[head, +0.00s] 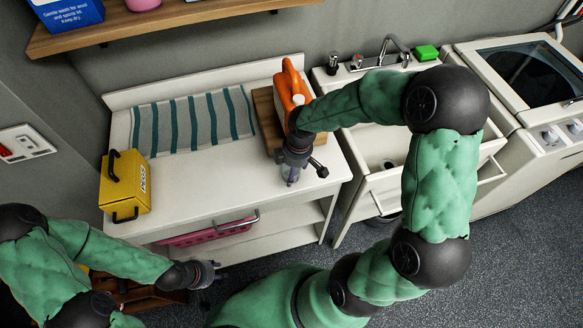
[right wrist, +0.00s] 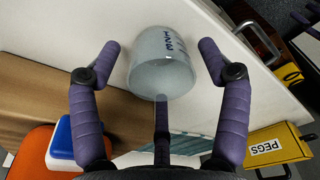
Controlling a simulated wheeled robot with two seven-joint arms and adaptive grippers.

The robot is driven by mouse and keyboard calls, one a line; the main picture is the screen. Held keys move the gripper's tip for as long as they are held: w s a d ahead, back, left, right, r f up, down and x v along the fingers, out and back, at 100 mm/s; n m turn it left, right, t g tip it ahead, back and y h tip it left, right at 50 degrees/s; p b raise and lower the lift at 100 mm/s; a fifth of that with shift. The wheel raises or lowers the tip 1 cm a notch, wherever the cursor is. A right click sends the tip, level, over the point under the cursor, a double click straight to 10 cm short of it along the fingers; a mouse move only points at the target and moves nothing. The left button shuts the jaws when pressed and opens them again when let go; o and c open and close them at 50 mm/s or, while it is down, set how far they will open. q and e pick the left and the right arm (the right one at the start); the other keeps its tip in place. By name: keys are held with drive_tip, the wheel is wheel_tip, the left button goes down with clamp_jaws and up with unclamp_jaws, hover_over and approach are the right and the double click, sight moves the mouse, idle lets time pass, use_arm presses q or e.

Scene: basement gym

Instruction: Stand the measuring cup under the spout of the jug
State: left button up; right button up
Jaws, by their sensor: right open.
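The measuring cup (right wrist: 165,62) is clear, with dark blue markings, and stands on the white counter in front of the wooden board. In the head view the cup (head: 287,172) is mostly hidden by my right gripper (head: 299,165). In the right wrist view my right gripper (right wrist: 158,50) is open, its fingers on either side of the cup with gaps showing. The orange jug (head: 290,88) stands on the wooden board (head: 264,105), partly behind my right arm; its spout is not clear. My left gripper (head: 207,273) is low in front of the counter, its fingers unclear.
A yellow PEGS box (head: 124,181) stands at the counter's left end. A striped cloth (head: 195,120) lies at the back. The sink (head: 385,150) is to the right. A shelf (head: 150,28) hangs above left. The counter's front middle is clear.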

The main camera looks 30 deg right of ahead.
wheel_tip(320, 180, up, 12)
drive_tip(key=s+d+p, duration=0.1)
drive_tip(key=p, duration=0.2)
drive_tip(key=shift+d+f, duration=0.1)
